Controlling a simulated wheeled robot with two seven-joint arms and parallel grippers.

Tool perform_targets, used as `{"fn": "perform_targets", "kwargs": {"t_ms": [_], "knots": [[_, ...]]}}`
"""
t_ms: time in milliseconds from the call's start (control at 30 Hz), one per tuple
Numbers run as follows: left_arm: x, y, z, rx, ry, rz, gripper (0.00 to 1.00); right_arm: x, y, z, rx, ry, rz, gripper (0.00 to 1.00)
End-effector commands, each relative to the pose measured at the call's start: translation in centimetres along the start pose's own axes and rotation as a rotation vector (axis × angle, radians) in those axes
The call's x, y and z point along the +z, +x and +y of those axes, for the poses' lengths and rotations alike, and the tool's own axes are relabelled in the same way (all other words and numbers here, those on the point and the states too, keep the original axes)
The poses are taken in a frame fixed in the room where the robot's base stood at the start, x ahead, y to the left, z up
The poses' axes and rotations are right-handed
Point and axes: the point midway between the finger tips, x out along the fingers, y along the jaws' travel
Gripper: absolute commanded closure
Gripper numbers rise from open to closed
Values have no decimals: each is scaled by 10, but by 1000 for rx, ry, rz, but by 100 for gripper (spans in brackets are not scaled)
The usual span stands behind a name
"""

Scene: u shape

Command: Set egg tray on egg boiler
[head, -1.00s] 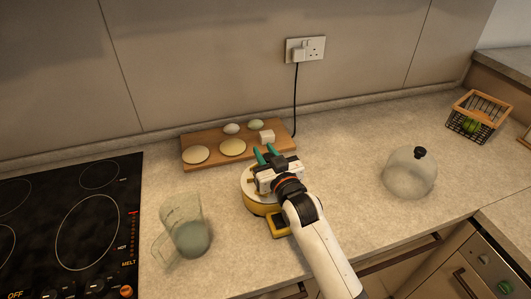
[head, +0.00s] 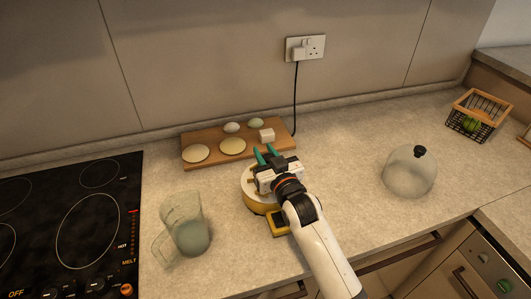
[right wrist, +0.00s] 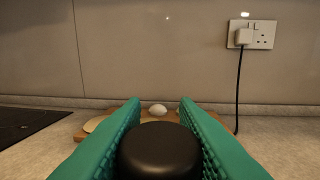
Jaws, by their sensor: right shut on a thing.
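The egg boiler (head: 262,207), round and yellow with a yellow control block at its front, stands on the counter at the middle. A pale round egg tray (head: 248,183) shows at the top of the boiler, mostly hidden by my right gripper (head: 265,156). The gripper is over the boiler with its green fingers pointing to the back. In the right wrist view a black round knob (right wrist: 160,150) sits between the fingers, which are shut on it; it appears to be the tray's handle. Whether the tray is fully seated cannot be told. My left gripper is out of view.
A wooden board (head: 272,143) with eggs, round pale discs and a white block lies behind. A jug (head: 188,230) stands left, near the hob (head: 75,225). A clear dome lid (head: 409,175) and a wire basket (head: 474,112) are right.

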Motion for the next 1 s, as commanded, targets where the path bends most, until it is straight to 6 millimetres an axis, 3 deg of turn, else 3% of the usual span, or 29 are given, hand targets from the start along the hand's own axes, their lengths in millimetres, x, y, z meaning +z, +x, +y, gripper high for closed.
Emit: {"fn": "perform_targets", "kwargs": {"t_ms": [300,333,400,700,1000], "knots": [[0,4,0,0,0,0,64,-6,0,0,0,0,-2,100],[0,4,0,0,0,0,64,-6,0,0,0,0,-2,71],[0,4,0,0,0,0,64,-6,0,0,0,0,-2,64],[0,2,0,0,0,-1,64,-6,-2,0,0,0,2,64],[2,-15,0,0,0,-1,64,-5,-25,0,0,0,2,64]]}}
